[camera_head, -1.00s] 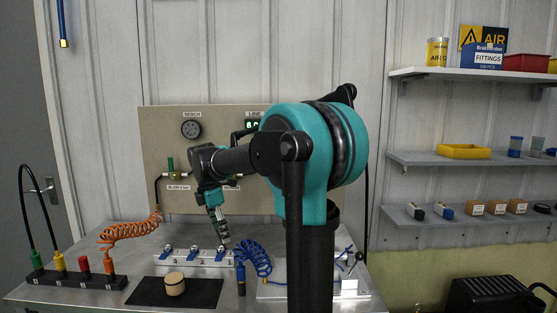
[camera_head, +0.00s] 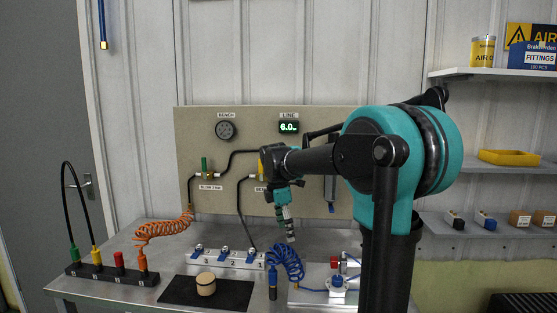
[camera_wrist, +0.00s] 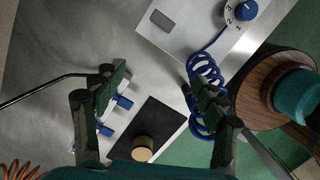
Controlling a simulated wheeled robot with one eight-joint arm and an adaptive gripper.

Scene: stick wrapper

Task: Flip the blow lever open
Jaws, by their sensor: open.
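The blow lever (camera_head: 204,164) is a small green handle. It stands upright on a brass valve on the beige panel (camera_head: 230,190), above a label reading BLOW. My gripper (camera_head: 290,236) hangs pointing down over the bench, to the right of the lever and lower than it, well apart from it. In the wrist view my gripper (camera_wrist: 160,98) has its two dark fingers spread wide, with nothing between them but the bench far below. The blow lever is not seen in the wrist view.
A second valve with a yellow handle (camera_head: 262,162) is partly hidden behind my arm. An orange coiled hose (camera_head: 165,228) rises toward the panel. Below lie a row of blue switches (camera_head: 224,257), a black mat (camera_head: 180,292) with a round block (camera_head: 206,284), and a blue coil (camera_head: 287,262).

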